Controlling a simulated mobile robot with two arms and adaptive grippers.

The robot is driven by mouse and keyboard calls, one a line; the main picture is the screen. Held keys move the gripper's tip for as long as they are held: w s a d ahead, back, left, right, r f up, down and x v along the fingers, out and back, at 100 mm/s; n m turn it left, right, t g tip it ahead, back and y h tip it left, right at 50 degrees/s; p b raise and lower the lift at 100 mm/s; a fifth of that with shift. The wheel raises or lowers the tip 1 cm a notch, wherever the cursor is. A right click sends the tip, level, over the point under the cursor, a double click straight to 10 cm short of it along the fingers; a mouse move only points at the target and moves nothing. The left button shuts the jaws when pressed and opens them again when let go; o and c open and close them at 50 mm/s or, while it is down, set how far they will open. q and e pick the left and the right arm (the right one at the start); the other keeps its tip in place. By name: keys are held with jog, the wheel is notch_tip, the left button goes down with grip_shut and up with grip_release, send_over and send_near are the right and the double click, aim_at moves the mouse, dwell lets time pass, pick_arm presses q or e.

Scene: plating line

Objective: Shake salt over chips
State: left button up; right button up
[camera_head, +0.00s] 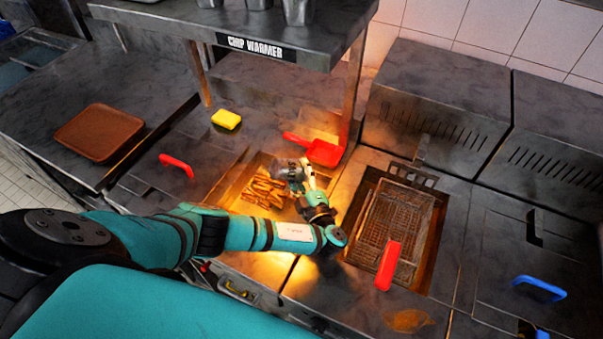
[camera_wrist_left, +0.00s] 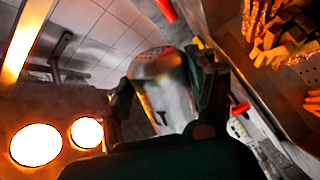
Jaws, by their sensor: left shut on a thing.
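The chips (camera_head: 262,193) lie in the lit well under the chip warmer shelf. They also show at the upper right of the left wrist view (camera_wrist_left: 272,32). My left gripper (camera_head: 297,177) is over the right side of this well, shut on a metal salt shaker (camera_head: 285,169). In the left wrist view the silvery shaker (camera_wrist_left: 165,88) sits between the two dark fingers (camera_wrist_left: 168,80). The shaker looks tilted in the head view; I cannot tell whether salt is falling. My right gripper is not in view.
A red scoop (camera_head: 322,151) lies behind the well. A fryer basket with a red handle (camera_head: 388,266) sits to the right. A yellow sponge (camera_head: 226,119) and a brown tray (camera_head: 99,132) are at the left. The warmer shelf (camera_head: 255,37) overhangs the back.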

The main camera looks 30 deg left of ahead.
pick_arm(q)
jog(key=shift+w+r, duration=0.15)
jog(key=shift+r, duration=1.85)
jog(key=shift+s+f, duration=0.15)
jog(key=shift+f, duration=0.95)
jog(key=shift+s+f, duration=0.1)
jog(key=shift+f, duration=1)
jog(key=shift+w+r, duration=0.1)
jog(key=shift+r, duration=0.15)
